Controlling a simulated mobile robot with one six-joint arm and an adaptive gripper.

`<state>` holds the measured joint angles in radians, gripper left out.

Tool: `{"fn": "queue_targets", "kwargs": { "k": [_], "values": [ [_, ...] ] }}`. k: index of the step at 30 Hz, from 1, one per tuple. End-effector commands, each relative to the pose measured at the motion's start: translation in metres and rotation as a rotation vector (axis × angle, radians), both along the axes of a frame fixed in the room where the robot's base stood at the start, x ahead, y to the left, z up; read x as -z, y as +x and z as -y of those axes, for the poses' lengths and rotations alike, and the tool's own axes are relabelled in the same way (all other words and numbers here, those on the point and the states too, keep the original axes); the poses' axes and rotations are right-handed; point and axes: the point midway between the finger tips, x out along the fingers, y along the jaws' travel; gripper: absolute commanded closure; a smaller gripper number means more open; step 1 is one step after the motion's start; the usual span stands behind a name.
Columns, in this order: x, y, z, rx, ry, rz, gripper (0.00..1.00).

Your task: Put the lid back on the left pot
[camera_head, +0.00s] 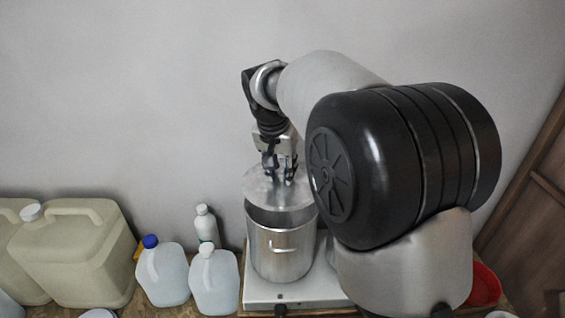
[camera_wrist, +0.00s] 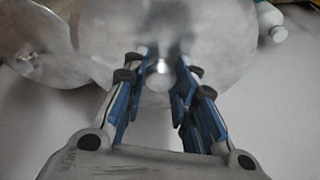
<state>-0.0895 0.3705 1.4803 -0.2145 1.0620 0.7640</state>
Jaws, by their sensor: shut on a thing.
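The left pot (camera_head: 282,250) is a silver metal pot on a white stove. Its dark opening shows below the lid's near edge. My gripper (camera_head: 280,175) is shut on the flat round metal lid (camera_head: 258,188) by its knob and holds it above the pot. The lid looks slightly tilted, and a gap shows between it and the rim. In the wrist view, my gripper's fingers (camera_wrist: 160,80) close around the small knob at the middle of the lid (camera_wrist: 215,35). Contact at the far rim is hidden.
In the wrist view, another round metal lid (camera_wrist: 35,35) with a knob lies at the left. My arm hides the stove's right side (camera_head: 300,292). Jugs (camera_head: 163,273) and a white bottle (camera_head: 206,226) stand left of the pot. A red bowl (camera_head: 485,287) is at right.

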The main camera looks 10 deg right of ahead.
Motion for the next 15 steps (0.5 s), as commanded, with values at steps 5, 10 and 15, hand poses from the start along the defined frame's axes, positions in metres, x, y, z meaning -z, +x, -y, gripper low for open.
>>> {"fn": "queue_targets", "kwargs": {
  "k": [5,10,15],
  "values": [
    [0.016,0.000,0.000,-0.001,0.000,-0.001,1.00],
    [0.034,0.000,0.000,-0.001,0.000,-0.002,1.00],
    [0.049,0.000,0.000,-0.001,0.000,-0.002,1.00]
  ]
}}
